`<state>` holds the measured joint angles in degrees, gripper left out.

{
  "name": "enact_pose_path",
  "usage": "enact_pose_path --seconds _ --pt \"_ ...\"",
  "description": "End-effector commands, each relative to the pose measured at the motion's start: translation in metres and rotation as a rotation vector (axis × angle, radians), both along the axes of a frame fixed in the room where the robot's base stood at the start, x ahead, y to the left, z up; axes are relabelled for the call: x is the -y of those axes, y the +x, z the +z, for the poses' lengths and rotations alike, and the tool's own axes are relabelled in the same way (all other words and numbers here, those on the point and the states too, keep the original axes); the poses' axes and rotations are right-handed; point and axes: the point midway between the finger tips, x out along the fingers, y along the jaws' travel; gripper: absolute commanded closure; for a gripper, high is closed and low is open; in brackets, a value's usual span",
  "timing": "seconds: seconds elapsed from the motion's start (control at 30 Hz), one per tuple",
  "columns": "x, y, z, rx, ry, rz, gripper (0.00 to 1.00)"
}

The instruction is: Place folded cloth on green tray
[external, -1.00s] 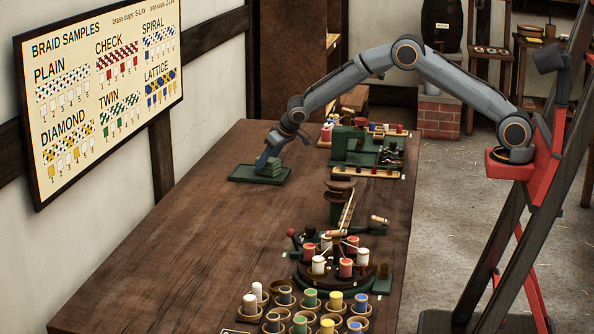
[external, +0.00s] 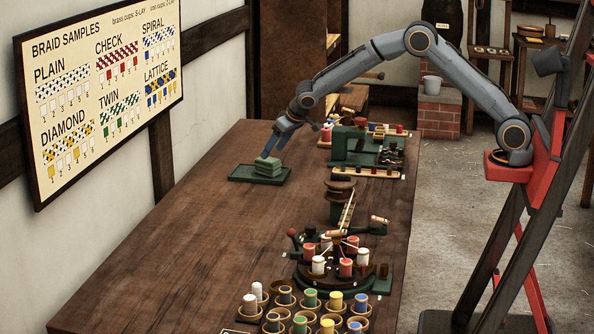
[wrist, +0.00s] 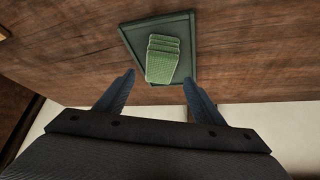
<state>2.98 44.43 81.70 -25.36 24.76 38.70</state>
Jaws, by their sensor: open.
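The green folded cloth (external: 267,167) lies as a layered stack on the dark green tray (external: 244,176), near the far left edge of the table. In the wrist view the folded cloth (wrist: 162,60) sits inside the rim of the tray (wrist: 131,40), toward its lower half. My gripper (external: 271,150) is above the cloth in the external view. In the wrist view my gripper (wrist: 158,80) has its two blue fingers spread wide, with nothing between the tips, and the cloth lies beyond them.
A green machine (external: 352,146) with small parts stands right of the tray. A round braiding stand (external: 335,270) with bobbins is nearer, and several cups of coloured bobbins (external: 310,300) stand at the front. The left middle of the table is bare.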

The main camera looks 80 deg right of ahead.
Motion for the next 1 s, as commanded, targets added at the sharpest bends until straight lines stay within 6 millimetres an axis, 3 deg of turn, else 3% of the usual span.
enact_pose_path --seconds 0.3,0.57,0.67,0.77,0.83,0.97,1.0 --pt "-0.009 -0.023 0.039 0.001 0.001 -0.002 0.38" --pt "-0.011 -0.029 0.046 -0.002 0.001 0.0 0.38" --pt "-0.014 -0.041 0.045 -0.02 0.0 0.011 0.38" --pt "-0.021 -0.076 0.042 -0.069 0.005 0.037 0.38" --pt "-0.029 -0.115 0.038 -0.122 0.01 0.069 0.38" --pt "-0.046 -0.207 0.026 -0.237 0.027 0.142 0.38" --pt "-0.051 -0.239 0.022 -0.273 0.034 0.167 0.38"
